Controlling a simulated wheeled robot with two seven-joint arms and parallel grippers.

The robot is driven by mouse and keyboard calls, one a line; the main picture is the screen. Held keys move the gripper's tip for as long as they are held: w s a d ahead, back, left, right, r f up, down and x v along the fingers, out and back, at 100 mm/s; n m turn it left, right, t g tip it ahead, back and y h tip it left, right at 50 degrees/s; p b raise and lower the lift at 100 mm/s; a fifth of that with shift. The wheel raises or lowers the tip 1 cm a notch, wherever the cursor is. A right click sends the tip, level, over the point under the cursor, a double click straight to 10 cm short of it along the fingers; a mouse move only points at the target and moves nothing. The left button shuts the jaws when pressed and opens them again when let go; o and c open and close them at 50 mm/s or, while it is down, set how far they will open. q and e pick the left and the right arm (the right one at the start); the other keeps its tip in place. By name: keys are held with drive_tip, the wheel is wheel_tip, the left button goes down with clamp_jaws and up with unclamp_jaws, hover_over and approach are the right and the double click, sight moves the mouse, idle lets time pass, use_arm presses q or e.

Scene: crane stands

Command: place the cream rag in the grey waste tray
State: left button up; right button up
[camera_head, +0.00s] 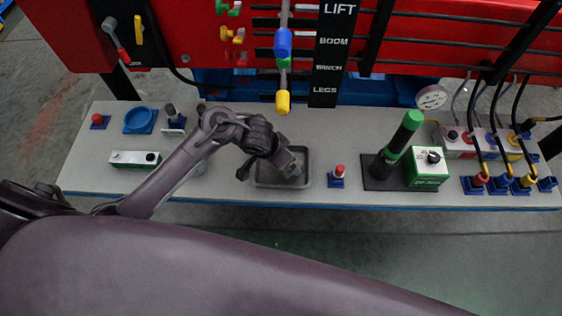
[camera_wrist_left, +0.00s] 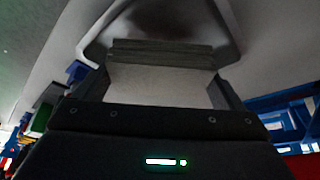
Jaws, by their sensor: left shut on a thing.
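The grey waste tray (camera_head: 306,174) sits near the front edge of the bench, left of the red push button. My left gripper (camera_head: 290,168) reaches in from the left and is over the tray, pointing down toward its inside. In the left wrist view, the tray's rounded wall (camera_wrist_left: 223,22) fills the top. My left gripper is shut on a pale thing (camera_wrist_left: 160,86) between its fingers, which appears to be the cream rag. The rag is not clearly visible in the head view, where the gripper hides it. My right gripper is not in view.
A red push button (camera_head: 337,176) stands just right of the tray. A green-topped lever (camera_head: 402,140) and a green-and-white box (camera_head: 427,168) are further right. A yellow-ended lever (camera_head: 283,102) hangs from the red panel behind the tray. Cables run at the far right.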

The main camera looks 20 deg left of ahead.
use_arm(q)
drive_tip(key=shift+f+b, duration=0.5)
drive_tip(key=shift+f, duration=1.25)
drive_tip(key=shift+s+f, duration=0.1)
drive_tip(key=shift+f, duration=0.1)
drive_tip(key=o, duration=0.7)
drive_tip(key=shift+r, duration=0.15)
drive_tip(key=shift+a+r, duration=0.1)
drive_tip(key=shift+r, duration=0.2)
drive_tip(key=p+v, duration=0.5)
drive_tip(key=v, duration=0.6)
drive_tip(key=shift+s+r, duration=0.2)
drive_tip(key=shift+r, duration=0.05)
